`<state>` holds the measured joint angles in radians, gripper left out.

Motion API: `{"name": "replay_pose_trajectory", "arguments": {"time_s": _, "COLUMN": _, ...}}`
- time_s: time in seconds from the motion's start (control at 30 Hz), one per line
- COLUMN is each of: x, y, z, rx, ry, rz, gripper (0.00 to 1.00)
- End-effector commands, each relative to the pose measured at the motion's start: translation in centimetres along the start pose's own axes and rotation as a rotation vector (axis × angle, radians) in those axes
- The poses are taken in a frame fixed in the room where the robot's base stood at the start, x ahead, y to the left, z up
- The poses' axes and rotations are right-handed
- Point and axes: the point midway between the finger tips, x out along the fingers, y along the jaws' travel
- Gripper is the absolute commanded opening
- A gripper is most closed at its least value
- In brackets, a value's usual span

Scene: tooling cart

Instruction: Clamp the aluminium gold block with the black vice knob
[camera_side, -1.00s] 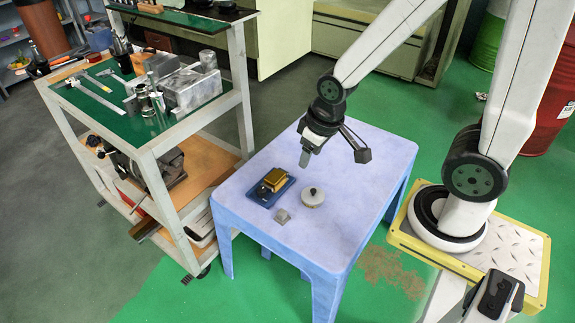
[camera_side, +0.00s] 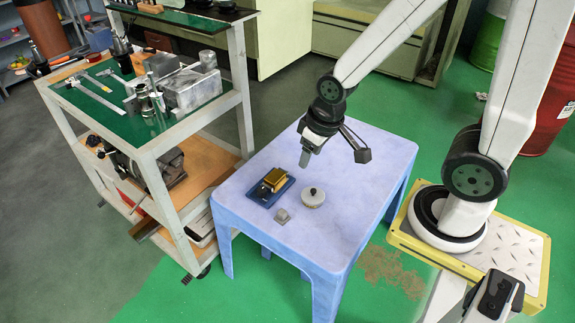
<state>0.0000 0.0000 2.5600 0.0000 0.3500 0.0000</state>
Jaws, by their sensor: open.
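The gold block (camera_side: 275,179) sits on the blue vice (camera_side: 267,196) near the left side of the light-blue table (camera_side: 345,213). The black vice knob is too small to tell apart from the vice's dark parts. My gripper (camera_side: 306,158) hangs above the table, to the upper right of the vice in the picture. It is apart from the block and holds nothing that I can see. Its fingers look small and partly overlap in this view.
A round grey piece with a dark knob (camera_side: 313,197) and a small grey block (camera_side: 282,216) lie on the table close to the vice. A tool cart (camera_side: 150,148) stands to the left. The table's right side is clear.

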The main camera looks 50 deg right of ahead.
Motion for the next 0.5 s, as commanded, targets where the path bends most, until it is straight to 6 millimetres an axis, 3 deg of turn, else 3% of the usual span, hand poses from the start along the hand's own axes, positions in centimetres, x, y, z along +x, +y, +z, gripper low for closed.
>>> {"name": "replay_pose_trajectory", "arguments": {"time_s": 0.07, "x": 0.0, "y": 0.0, "z": 0.0, "rx": 0.000, "ry": 0.000, "rz": 0.000, "gripper": 0.59}}
{"name": "replay_pose_trajectory", "arguments": {"time_s": 0.17, "x": 0.0, "y": 0.0, "z": -0.1, "rx": -0.001, "ry": 0.000, "rz": 0.000, "gripper": 0.84}}
{"name": "replay_pose_trajectory", "arguments": {"time_s": 0.37, "x": 0.4, "y": 0.2, "z": -1.0, "rx": -0.024, "ry": -0.006, "rz": 0.001, "gripper": 0.84}}
{"name": "replay_pose_trajectory", "arguments": {"time_s": 0.5, "x": 1.3, "y": 0.5, "z": -2.8, "rx": -0.070, "ry": -0.017, "rz": 0.003, "gripper": 0.84}}
